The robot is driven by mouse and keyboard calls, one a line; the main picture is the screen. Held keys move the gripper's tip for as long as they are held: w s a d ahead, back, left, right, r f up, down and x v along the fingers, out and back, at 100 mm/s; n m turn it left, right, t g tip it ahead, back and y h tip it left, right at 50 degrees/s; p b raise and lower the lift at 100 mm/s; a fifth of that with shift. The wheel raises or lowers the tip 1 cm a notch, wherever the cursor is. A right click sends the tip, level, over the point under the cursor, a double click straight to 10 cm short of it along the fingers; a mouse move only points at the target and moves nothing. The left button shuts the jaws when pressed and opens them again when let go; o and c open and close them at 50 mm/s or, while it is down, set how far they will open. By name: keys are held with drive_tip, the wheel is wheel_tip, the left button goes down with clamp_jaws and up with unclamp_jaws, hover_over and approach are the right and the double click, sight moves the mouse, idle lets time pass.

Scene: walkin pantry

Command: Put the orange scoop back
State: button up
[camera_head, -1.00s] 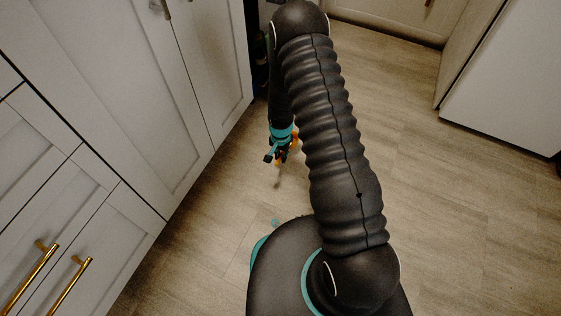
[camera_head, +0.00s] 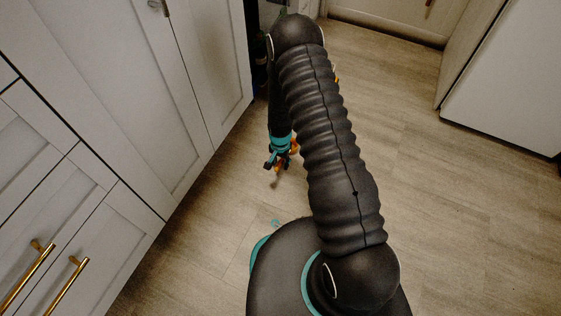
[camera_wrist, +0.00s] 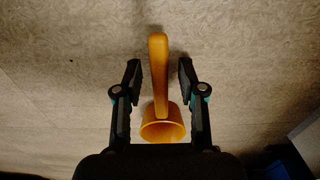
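The orange scoop (camera_wrist: 161,85) is in the wrist view, its handle pointing up the picture and its round bowl (camera_wrist: 162,128) at the bottom, near my gripper's palm. My gripper (camera_wrist: 159,77) is open, with one finger on each side of the handle and a visible gap on both sides. In the head view my gripper (camera_head: 278,163) hangs low over the wood floor, left of my arm, with a bit of orange showing at it. I cannot tell whether the scoop touches the floor.
White cabinets (camera_head: 100,90) with drawers and brass handles (camera_head: 70,286) line the left. A white appliance or cabinet (camera_head: 510,80) stands at the right, and another cabinet front (camera_head: 390,15) at the back. A dark gap with items (camera_head: 262,60) lies at the back left. The floor (camera_head: 440,210) on the right is clear.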

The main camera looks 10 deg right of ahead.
drive_tip(key=shift+r, duration=0.15)
drive_tip(key=s+d+r+n+t+p, duration=0.1)
drive_tip(key=s+r+n, duration=0.1)
drive_tip(key=r, duration=1.8)
drive_tip(key=s+d+r+n+t+p, duration=0.1)
drive_tip(key=s+r+t, duration=0.1)
drive_tip(key=r, duration=1.9)
drive_tip(key=s+d+r+n+t, duration=0.1)
drive_tip(key=s+r+n, duration=0.1)
drive_tip(key=s+r, duration=0.5)
drive_tip(key=s+d+r+n+t, duration=0.1)
drive_tip(key=s+r+n, duration=0.1)
drive_tip(key=s+r, duration=0.6)
drive_tip(key=s, duration=0.6)
drive_tip(key=shift+s+r+t, duration=0.25)
drive_tip(key=shift+s+t, duration=0.05)
drive_tip(key=shift+d, duration=0.1)
